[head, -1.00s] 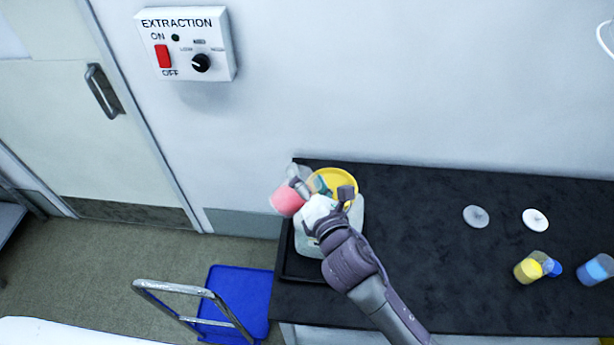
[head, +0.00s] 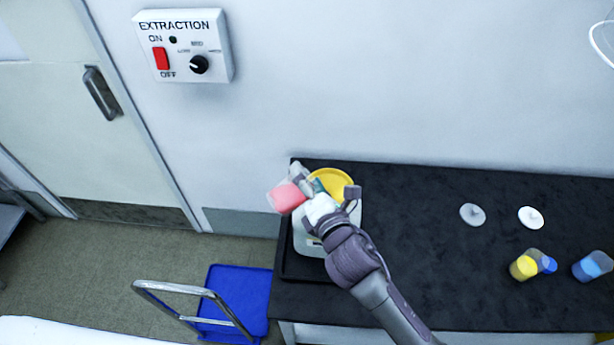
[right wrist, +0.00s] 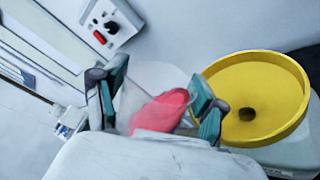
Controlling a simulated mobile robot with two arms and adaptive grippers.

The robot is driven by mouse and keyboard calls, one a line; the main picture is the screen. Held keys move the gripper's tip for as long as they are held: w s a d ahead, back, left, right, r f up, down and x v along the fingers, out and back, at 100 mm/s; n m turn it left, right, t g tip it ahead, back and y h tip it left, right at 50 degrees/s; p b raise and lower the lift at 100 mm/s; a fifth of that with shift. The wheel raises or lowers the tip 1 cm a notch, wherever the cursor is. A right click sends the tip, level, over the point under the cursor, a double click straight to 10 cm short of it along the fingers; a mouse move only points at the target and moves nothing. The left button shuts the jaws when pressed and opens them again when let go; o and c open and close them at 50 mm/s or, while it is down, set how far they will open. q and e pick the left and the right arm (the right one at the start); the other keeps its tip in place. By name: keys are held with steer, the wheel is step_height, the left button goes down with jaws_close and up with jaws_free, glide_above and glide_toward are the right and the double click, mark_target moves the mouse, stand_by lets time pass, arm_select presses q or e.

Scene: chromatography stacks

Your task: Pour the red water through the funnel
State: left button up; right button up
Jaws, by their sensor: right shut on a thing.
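My right gripper (head: 311,187) is shut on a clear container of red water (head: 286,197), at the left end of the dark bench. The container is tilted, and the red liquid also shows between the fingers in the right wrist view (right wrist: 162,111). The yellow funnel (head: 335,180) sits on a whitish container (head: 305,240), just right of and behind the gripper. In the right wrist view the funnel (right wrist: 290,75) is wide with a dark hole (right wrist: 247,114) at its bottom, right of the fingers. I see no red stream entering it. My left gripper is not in view.
A black tray (head: 297,268) lies under the whitish container. Two discs, grey (head: 472,214) and white (head: 531,217), and containers of yellow (head: 522,267) and blue (head: 592,266) stand to the right. The middle of the bench is clear. A blue trolley (head: 240,290) stands on the floor.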

steer(key=shift+r, duration=0.1)
steer(key=shift+d+m+p, duration=0.1)
steer(key=shift+m+p, duration=0.2)
steer(key=shift+w+d, duration=0.1)
steer(key=shift+m, duration=0.3)
steer(key=shift+d+m, duration=0.1)
steer(key=shift+m, duration=0.3)
steer(key=shift+w, duration=0.1)
steer(key=shift+d+m, duration=0.15)
steer(key=shift+m, duration=0.35)
